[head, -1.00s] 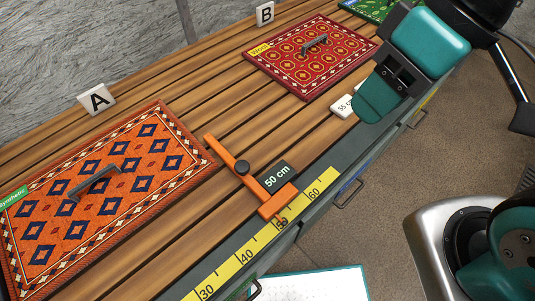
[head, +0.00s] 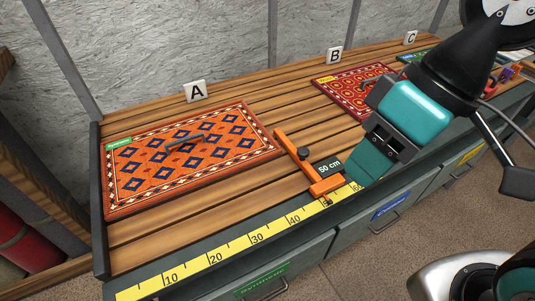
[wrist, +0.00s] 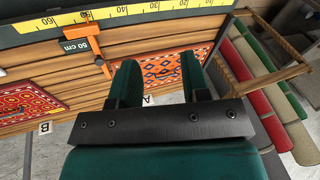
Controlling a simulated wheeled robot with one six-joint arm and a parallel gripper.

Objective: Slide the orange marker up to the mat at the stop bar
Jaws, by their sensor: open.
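The orange marker (head: 291,148), a long bar with a dark knob and a "50 cm" tag, sits across the slats with its foot on the yellow scale near 50. It also shows in the wrist view (wrist: 99,48). The orange patterned mat (head: 190,160), by card A, lies left of it with bare slats between. The dark stop bar (head: 98,190) borders the bench's left end, close to the mat's left edge. My gripper (head: 358,168) is right of the marker, above the front edge. In the wrist view my gripper (wrist: 160,68) is open, with the mat (wrist: 162,66) seen between its fingers.
A red mat (head: 345,93) lies by card B, partly hidden by my gripper. The yellow scale (head: 235,249) runs along the front edge above drawers with handles. Rolled rugs (wrist: 250,90) stand beyond the bench's end.

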